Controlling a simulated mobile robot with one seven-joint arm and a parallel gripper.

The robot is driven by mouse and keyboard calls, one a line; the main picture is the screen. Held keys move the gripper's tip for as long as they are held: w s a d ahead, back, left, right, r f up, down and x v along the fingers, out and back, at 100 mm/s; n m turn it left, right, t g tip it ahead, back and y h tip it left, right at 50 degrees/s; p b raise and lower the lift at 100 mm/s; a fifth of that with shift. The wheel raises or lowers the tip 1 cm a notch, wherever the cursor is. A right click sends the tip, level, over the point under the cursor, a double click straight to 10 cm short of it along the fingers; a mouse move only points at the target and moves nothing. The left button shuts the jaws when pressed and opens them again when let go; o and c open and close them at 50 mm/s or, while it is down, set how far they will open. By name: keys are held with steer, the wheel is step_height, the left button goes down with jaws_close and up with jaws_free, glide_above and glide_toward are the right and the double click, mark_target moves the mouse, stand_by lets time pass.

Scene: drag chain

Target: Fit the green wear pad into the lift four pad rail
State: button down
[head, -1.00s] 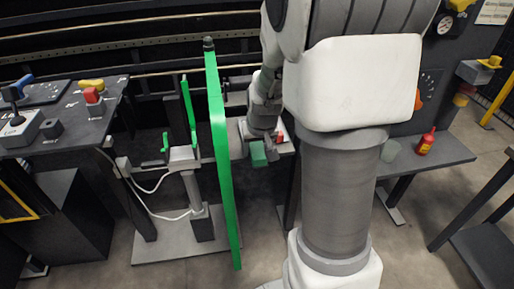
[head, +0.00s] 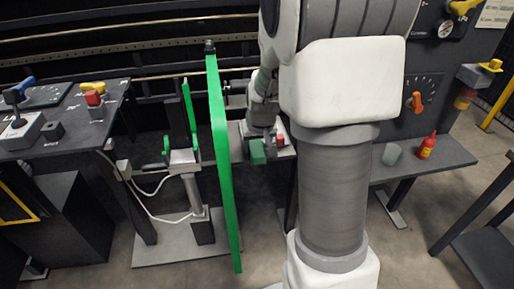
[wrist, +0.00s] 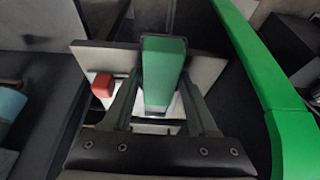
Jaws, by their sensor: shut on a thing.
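The green wear pad (head: 257,152) is a small green block held in my gripper (head: 263,137). In the wrist view the pad (wrist: 163,68) stands out between the two fingers of my gripper (wrist: 159,92), which are shut on it. The pad is in the air in front of a light grey plate (wrist: 205,66) with a red block (wrist: 103,86) beside it. I cannot tell whether the pad touches the plate. No label for the lift four pad rail is readable, so I cannot tell which part is the rail.
A tall green bar (head: 222,160) stands just left of my gripper; it fills the right of the wrist view (wrist: 262,60). A post with green uprights (head: 186,157) is further left.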

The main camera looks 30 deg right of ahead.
steer(key=shift+w+d, duration=0.2)
steer(key=shift+w, duration=0.55)
steer(key=shift+c, duration=0.5)
jaws_free()
steer(key=p+v, duration=0.3)
steer(key=v, duration=1.4)
steer(key=shift+r, duration=0.25)
